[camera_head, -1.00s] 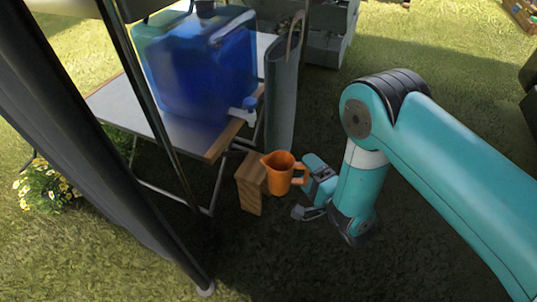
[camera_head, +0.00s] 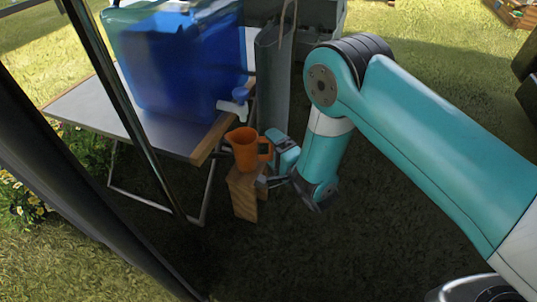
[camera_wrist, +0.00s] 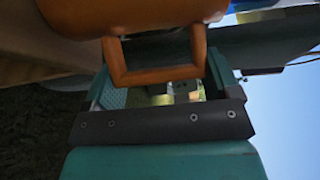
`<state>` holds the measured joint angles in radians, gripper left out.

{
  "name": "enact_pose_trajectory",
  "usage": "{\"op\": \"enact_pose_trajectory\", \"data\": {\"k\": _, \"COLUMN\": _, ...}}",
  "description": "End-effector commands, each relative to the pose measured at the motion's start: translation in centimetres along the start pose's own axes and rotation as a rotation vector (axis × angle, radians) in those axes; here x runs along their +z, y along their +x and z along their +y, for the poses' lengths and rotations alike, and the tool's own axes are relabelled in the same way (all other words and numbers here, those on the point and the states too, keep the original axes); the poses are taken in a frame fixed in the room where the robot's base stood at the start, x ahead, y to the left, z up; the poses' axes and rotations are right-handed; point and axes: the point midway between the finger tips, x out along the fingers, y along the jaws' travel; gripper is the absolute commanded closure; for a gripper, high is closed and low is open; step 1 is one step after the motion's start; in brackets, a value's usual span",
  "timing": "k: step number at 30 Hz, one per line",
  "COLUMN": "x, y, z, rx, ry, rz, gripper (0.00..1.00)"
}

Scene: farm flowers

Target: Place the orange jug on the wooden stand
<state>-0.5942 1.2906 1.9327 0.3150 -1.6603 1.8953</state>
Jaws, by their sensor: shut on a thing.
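The orange jug (camera_head: 244,150) is upright at the top of the small wooden stand (camera_head: 244,195). Its base is over or on the stand's top; I cannot tell whether it touches. My gripper (camera_head: 272,160) is to the right of the jug, at its handle. In the wrist view, the jug's handle (camera_wrist: 155,76) runs between the fingers of my gripper (camera_wrist: 160,100), which is shut on it. The jug's body (camera_wrist: 130,15) fills the top of that view. A pale wooden surface, likely the stand, shows at the left (camera_wrist: 40,50).
A grey folding table (camera_head: 120,120) with a large blue water container (camera_head: 190,65) stands just behind and left of the jug. The container's white spigot (camera_head: 233,108) is just above the jug. A tall grey bag (camera_head: 273,80) is behind. A dark pole crosses the left side.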

Motion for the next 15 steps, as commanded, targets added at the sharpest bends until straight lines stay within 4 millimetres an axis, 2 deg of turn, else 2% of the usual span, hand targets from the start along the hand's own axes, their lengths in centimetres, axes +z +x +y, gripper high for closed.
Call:
{"op": "enact_pose_trajectory", "data": {"k": 11, "x": 0.1, "y": 0.06, "z": 0.38, "rx": -0.002, "ry": 0.0, "rz": -0.002, "gripper": 0.7}}
{"op": "enact_pose_trajectory", "data": {"k": 12, "x": 0.12, "y": 0.07, "z": 0.35, "rx": -0.002, "ry": 0.0, "rz": -0.002, "gripper": 0.13}}
{"op": "enact_pose_trajectory", "data": {"k": 14, "x": 0.15, "y": 0.08, "z": 0.32, "rx": -0.002, "ry": 0.0, "rz": -0.003, "gripper": 0.0}}
{"op": "enact_pose_trajectory", "data": {"k": 15, "x": 0.16, "y": 0.08, "z": 0.33, "rx": -0.002, "ry": 0.0, "rz": -0.003, "gripper": 0.0}}
